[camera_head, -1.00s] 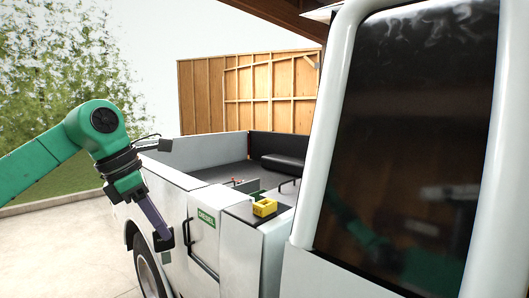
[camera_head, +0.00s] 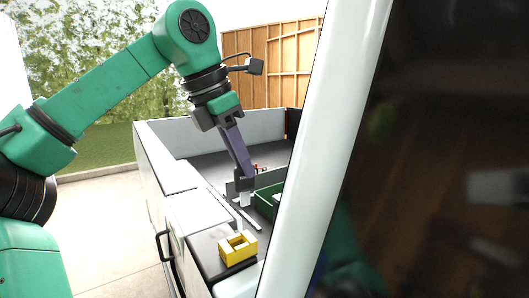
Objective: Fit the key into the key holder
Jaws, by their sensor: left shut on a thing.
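My left gripper (camera_head: 244,184) hangs from the green arm at the middle of the view, pointing down over the truck's side ledge. Its dark tips are shut on a small pale piece (camera_head: 245,199), which looks like the key, though its shape is mostly hidden. A yellow block with an open hollow in its top (camera_head: 238,249), which may be the key holder, sits on the dark ledge below and nearer to me. The gripper is apart from this yellow block. My right gripper is not in view.
A green box (camera_head: 266,203) stands just right of the gripper, partly hidden by the white cab pillar (camera_head: 330,140). A dark window fills the right side. The truck bed (camera_head: 207,164) behind is mostly clear.

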